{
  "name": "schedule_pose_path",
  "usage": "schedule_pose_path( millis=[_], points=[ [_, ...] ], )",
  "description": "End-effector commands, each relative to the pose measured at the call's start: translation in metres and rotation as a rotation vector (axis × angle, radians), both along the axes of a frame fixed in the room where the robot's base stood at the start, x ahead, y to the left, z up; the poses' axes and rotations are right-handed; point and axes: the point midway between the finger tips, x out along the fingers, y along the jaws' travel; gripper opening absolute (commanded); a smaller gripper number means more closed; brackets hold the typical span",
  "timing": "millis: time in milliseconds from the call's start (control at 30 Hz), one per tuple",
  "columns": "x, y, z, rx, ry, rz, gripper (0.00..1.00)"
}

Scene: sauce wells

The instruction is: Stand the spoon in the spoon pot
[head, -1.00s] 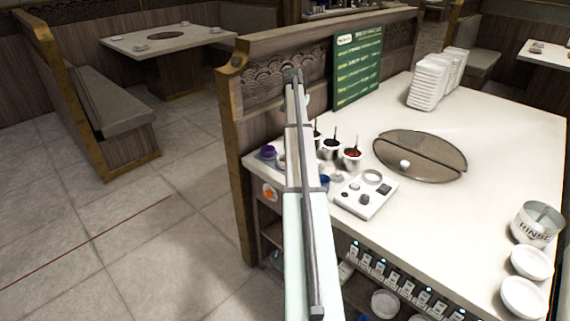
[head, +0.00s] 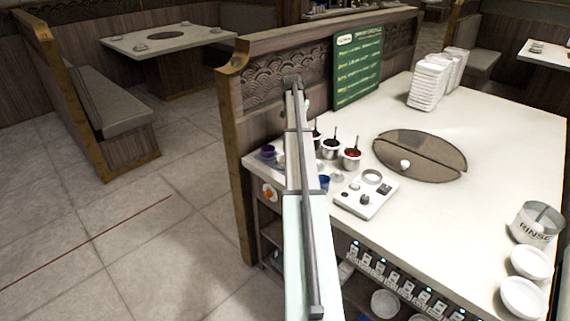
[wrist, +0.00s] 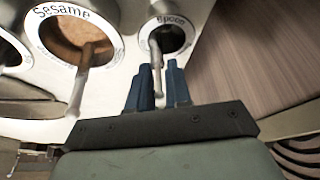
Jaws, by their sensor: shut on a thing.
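In the wrist view, my gripper (wrist: 158,88) has its two blue fingers shut on the handle of a grey spoon (wrist: 156,56). The spoon runs up from the fingers to the mouth of the white spoon pot, whose rim reads "Spoon" (wrist: 143,36). Its far end overlaps the dark opening; I cannot tell how deep it is in the pot or whether it touches the bottom. In the head view, my arm hides the gripper, the held spoon and the spoon pot.
A sesame pot (wrist: 40,50) with its own spoon stands left of the spoon pot in the wrist view. In the head view, sauce pots (head: 351,158), a control panel (head: 367,208) and a green menu board (head: 357,66) are near my arm. A wooden partition (head: 240,130) stands behind.

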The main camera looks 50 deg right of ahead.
Motion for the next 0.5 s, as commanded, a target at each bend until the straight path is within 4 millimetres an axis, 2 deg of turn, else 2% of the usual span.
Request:
schedule_pose_path(
  millis=[400,433,500],
  points=[
    [0.0000,0.0001,-0.0032,0.001,0.000,0.000,0.00],
    [0.0000,0.0001,-0.0033,0.001,0.000,0.000,0.20],
    [0.0000,0.0001,-0.0033,0.001,0.000,0.000,0.27]
  ],
)
